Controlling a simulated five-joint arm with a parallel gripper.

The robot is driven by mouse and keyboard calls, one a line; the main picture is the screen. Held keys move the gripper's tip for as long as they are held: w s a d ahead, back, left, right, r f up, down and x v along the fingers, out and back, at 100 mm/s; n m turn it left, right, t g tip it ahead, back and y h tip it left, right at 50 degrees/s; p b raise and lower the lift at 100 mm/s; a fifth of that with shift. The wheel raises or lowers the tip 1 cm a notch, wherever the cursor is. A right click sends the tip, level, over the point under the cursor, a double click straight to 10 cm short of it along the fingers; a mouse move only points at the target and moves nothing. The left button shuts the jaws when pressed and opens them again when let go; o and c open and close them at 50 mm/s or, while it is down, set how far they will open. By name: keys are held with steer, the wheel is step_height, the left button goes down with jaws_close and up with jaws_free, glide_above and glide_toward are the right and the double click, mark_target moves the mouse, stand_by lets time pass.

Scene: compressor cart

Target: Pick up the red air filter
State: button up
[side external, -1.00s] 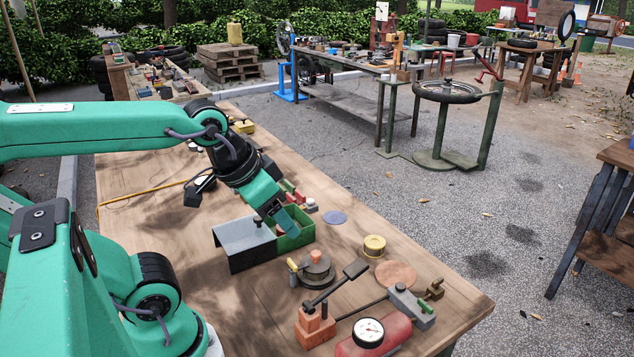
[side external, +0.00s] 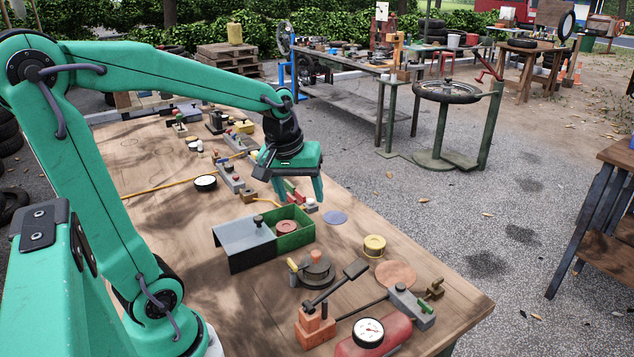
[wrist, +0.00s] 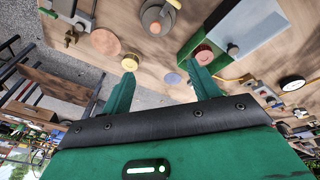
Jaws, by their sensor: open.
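A reddish round piece (side external: 287,226), which looks like the red air filter, lies inside the open green box (side external: 296,240). It also shows in the wrist view (wrist: 204,55), close to the tip of one finger in the picture. My gripper (side external: 299,190) is open and empty, fingers pointing down, raised above the table just behind the green box. In the wrist view, the gap between my fingertips (wrist: 160,70) holds nothing.
A grey cover with a knob (side external: 245,240) adjoins the box's left side. A blue disc (side external: 335,218), a yellow round tin (side external: 374,246), an orange disc (side external: 396,274) and a dark round pot (side external: 316,270) lie nearby. Small parts line the table behind.

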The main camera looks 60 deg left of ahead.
steer(key=w+a+f+n+g, duration=0.2)
steer(key=w+a+f+n, duration=0.2)
steer(key=a+f+n, duration=0.3)
steer(key=n+g, duration=0.1)
steer(key=n, duration=0.3)
glide_above(286, 226)
steer(key=shift+h, duration=0.4)
step_height(286, 226, down, 7)
steer(key=shift+d+r, duration=0.1)
steer(key=shift+r, duration=0.1)
steer(key=shift+f, duration=0.1)
steer(key=shift+f, duration=1.2)
steer(key=shift+f, duration=0.1)
steer(key=shift+a+f, duration=0.2)
steer(key=shift+f, duration=2.25)
